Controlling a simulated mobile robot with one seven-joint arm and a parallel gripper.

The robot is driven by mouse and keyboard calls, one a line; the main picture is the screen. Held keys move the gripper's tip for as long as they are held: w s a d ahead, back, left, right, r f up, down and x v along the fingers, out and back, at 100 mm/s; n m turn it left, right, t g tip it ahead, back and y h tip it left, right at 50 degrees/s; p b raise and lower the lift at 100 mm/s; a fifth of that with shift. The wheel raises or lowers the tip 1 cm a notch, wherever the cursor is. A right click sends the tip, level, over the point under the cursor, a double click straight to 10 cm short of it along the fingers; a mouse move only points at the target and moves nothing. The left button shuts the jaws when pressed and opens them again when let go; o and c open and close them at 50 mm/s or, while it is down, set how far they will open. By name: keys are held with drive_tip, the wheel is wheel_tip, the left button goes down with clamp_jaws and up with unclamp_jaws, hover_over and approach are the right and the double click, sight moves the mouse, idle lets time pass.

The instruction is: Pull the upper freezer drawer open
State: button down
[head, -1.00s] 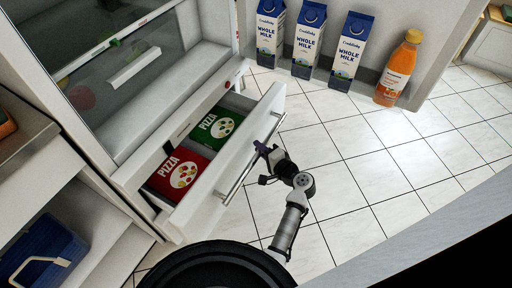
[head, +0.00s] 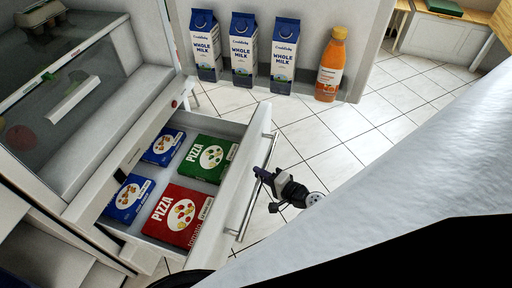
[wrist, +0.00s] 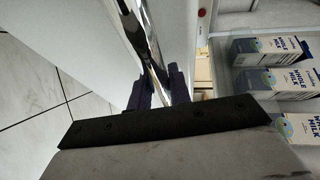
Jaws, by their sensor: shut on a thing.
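The upper freezer drawer (head: 257,165) is pulled out from the fridge body in the head view. Its inside shows two blue boxes, a green pizza box (head: 208,156) and a red pizza box (head: 177,213). A long metal bar handle (head: 262,180) runs along the drawer's front. My gripper (head: 262,176) is at about the middle of this handle. In the wrist view, the dark fingers (wrist: 160,88) sit on both sides of the shiny handle (wrist: 152,50) and are shut on it. The exact contact is partly hidden by the gripper body.
Three milk cartons (head: 243,50) and an orange juice bottle (head: 331,65) stand in the open fridge door's shelf (head: 305,90). A glass-fronted compartment (head: 60,100) is above the drawer. Tiled floor (head: 330,130) lies clear in front of the drawer.

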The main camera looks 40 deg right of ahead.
drive_tip(key=c, duration=1.3)
unclamp_jaws()
drive_tip(key=v, duration=1.4)
drive_tip(key=shift+b, duration=0.35)
